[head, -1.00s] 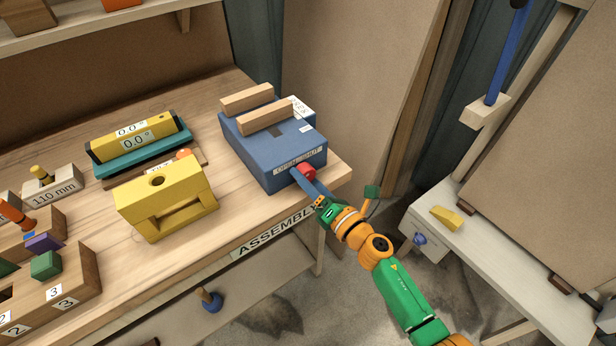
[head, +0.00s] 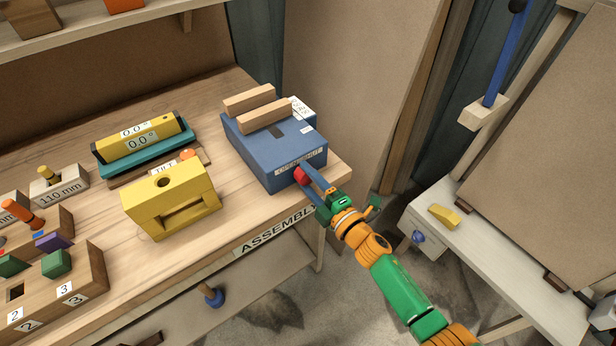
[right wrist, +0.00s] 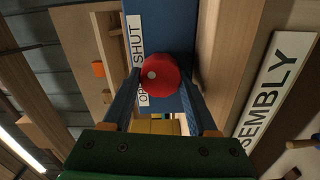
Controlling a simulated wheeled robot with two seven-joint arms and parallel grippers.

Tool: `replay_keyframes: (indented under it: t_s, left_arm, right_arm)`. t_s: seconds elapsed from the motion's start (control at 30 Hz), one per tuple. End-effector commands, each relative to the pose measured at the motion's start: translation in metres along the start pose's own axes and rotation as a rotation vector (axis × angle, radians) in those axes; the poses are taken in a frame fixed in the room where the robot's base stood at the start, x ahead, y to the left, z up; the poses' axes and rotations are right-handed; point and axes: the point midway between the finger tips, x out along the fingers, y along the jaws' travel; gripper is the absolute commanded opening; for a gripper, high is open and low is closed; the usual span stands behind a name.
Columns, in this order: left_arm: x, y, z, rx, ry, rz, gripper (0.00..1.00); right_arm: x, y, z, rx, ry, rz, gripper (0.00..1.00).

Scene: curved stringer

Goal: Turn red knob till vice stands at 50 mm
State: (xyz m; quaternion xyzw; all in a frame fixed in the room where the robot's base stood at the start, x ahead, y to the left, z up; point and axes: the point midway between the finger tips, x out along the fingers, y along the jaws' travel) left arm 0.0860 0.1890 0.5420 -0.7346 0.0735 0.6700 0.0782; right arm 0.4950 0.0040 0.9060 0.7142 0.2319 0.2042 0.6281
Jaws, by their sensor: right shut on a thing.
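The vice is a blue box (head: 275,150) with two light wooden jaws (head: 262,115) on top, a narrow gap between them. A white label (head: 301,108) by the jaws' right end is too small to read. The red knob (head: 301,175) is on the vice's front face, under an OPEN/SHUT label. My right gripper (head: 308,179) is shut on the red knob, its blue fingers on either side. In the right wrist view the round knob (right wrist: 160,75) shows a pale dot left of its middle, between the fingers. My left gripper is not in view.
The vice stands at the right end of the wooden bench (head: 235,205). A yellow block (head: 170,200) and a yellow level (head: 140,140) on a teal base stand to its left. A white side table (head: 470,235) with a yellow wedge (head: 444,216) is at right.

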Motion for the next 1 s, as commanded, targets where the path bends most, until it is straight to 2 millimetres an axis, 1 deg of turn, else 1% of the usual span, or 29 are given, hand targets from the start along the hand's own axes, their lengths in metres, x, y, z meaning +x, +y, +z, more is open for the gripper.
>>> replay_keyframes:
  t_s: [0.1,0.33,0.9,0.93,0.97,1.0]
  left_arm:
    - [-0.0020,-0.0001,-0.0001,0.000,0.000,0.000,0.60]
    - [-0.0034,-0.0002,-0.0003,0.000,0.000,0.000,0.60]
    - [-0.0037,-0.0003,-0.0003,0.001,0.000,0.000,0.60]
    - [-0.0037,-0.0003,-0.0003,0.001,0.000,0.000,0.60]
    - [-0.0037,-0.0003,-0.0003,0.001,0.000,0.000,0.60]
    - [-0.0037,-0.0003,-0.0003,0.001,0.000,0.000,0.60]
  right_arm:
    - [-0.0003,-0.0002,-0.0004,0.058,0.001,-0.002,0.03]
    - [-0.0003,-0.0002,-0.0004,0.132,0.001,-0.002,0.03]
    - [-0.0003,-0.0004,-0.0004,0.157,0.001,-0.002,0.03]
    - [-0.0003,-0.0004,-0.0004,0.157,0.001,-0.002,0.67]
    - [-0.0002,-0.0004,-0.0004,0.157,0.001,-0.002,0.75]
    - [-0.0002,-0.0003,-0.0003,0.157,0.001,-0.002,0.86]
